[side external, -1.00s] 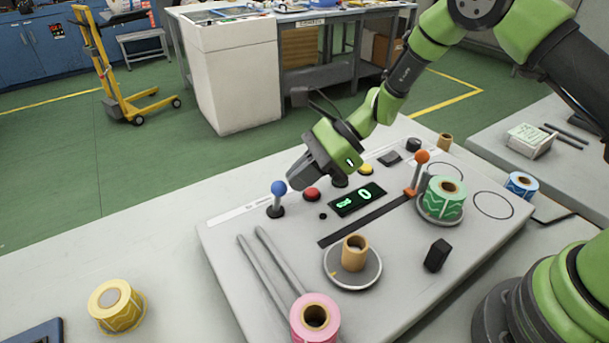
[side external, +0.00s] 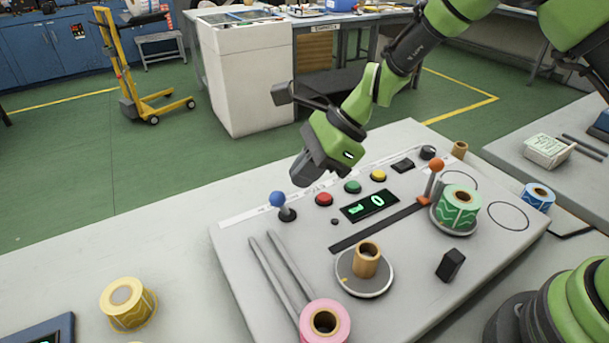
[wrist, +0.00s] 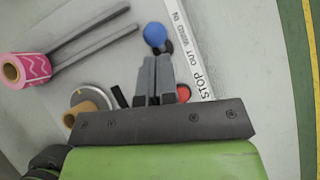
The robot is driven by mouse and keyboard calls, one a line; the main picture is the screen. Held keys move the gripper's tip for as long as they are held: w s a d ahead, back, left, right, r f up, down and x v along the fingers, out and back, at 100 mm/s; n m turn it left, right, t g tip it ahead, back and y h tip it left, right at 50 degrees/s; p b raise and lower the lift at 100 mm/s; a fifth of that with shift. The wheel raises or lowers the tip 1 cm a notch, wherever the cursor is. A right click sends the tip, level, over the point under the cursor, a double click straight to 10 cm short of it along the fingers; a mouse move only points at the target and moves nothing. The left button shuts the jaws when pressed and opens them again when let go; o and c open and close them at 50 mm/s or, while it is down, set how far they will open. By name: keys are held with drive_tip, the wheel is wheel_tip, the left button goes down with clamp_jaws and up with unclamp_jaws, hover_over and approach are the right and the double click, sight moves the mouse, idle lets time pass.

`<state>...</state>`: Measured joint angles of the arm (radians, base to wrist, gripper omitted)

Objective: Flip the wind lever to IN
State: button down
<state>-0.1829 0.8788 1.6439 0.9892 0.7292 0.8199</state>
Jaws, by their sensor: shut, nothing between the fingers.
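The wind lever, with a blue ball knob (side external: 277,199), stands at the far left corner of the grey console (side external: 240,255). In the side view it leans left from its dark base. In the wrist view the blue knob (wrist: 155,34) lies just beyond the fingertips, towards the IN end of the white label strip (wrist: 190,50). My gripper (side external: 300,178) is shut and empty, just above and right of the knob, with a small gap apparent.
Red (side external: 324,199), green (side external: 352,187) and yellow (side external: 378,175) buttons stand right of the lever, near a lit display (side external: 370,205). An orange-knobbed lever (side external: 436,166) and a green roll (side external: 462,207) are farther right. Two rods (side external: 275,270) and a pink roll (side external: 325,323) lie nearer.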

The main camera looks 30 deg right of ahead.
drive_tip(key=shift+r, duration=0.1)
drive_tip(key=a+r+v, duration=0.1)
drive_tip(key=v, duration=0.8)
drive_tip(key=shift+r, duration=0.4)
drive_tip(key=shift+s+a+r, duration=0.1)
drive_tip(key=shift+s, duration=0.05)
drive_tip(key=s+d+r+n+t+h, duration=0.1)
drive_tip(key=s+d+r+n, duration=0.2)
drive_tip(key=s+n, duration=0.2)
drive_tip(key=s+d+r+n+t+h, duration=0.2)
drive_tip(key=s+n, duration=0.4)
drive_tip(key=s, duration=0.3)
drive_tip(key=s+d+r+n+t+h, duration=0.2)
drive_tip(key=s+d+r+n, duration=0.2)
drive_tip(key=s, duration=0.3)
drive_tip(key=shift+s+d+r+n, duration=0.2)
drive_tip(key=shift+r+n, duration=0.5)
drive_tip(key=shift+n, duration=0.2)
